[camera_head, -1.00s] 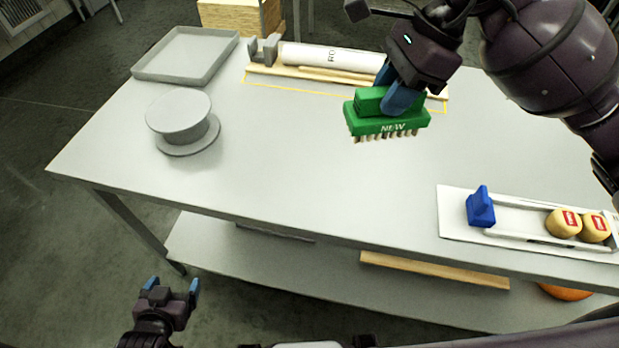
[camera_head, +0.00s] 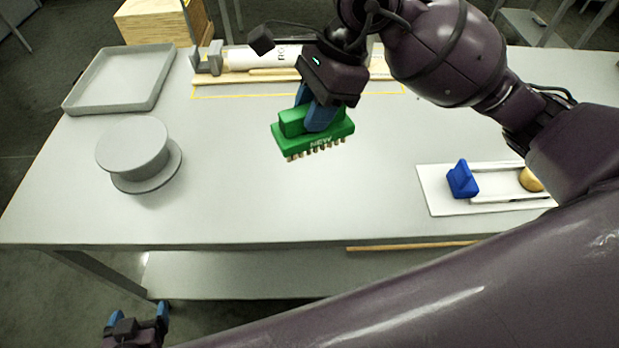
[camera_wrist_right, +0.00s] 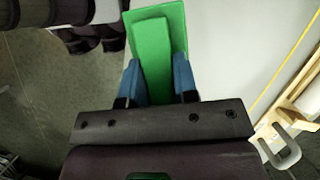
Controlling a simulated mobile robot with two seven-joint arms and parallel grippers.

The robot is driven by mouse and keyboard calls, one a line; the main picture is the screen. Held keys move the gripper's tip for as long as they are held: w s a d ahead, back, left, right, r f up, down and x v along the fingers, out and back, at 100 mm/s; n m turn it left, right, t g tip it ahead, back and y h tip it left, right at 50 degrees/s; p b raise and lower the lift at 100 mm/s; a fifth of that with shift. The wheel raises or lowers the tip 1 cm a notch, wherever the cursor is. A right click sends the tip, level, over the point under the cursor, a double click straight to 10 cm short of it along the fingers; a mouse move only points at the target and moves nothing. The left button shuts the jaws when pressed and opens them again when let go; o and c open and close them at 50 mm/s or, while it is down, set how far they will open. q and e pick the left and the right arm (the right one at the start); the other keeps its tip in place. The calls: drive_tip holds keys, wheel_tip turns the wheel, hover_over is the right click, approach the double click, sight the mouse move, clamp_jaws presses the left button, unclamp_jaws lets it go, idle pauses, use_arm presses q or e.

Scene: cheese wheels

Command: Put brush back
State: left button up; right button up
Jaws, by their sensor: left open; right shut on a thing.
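In the right wrist view the brush (camera_wrist_right: 153,45) sits between the two blue fingers of my right gripper (camera_wrist_right: 158,80). My left gripper (camera_head: 139,316) is open and empty, low at the left, in front of the table and below its top.
A grey tray (camera_head: 75,106) and a grey round stand (camera_head: 148,187) are on the table's left. A white roll (camera_head: 250,58) on a wooden rack lies at the back. A white board (camera_head: 434,208) with a blue block (camera_head: 462,180) and a cheese wheel (camera_head: 530,180) is at the right. The table's middle is clear.

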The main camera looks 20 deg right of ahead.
sight(337, 126)
wheel_tip(337, 126, down, 17)
drive_tip(key=shift+a+r, duration=0.1)
drive_tip(key=shift+r, duration=0.1)
idle(0.4)
drive_tip(key=shift+b, duration=0.3)
drive_tip(key=shift+f, duration=0.15)
drive_tip(key=o, duration=0.9)
drive_tip(key=shift+w+r, duration=0.1)
drive_tip(key=shift+r, duration=0.25)
drive_tip(key=v, duration=1.1)
drive_tip(key=shift+d+r, duration=0.2)
drive_tip(key=shift+r, duration=0.15)
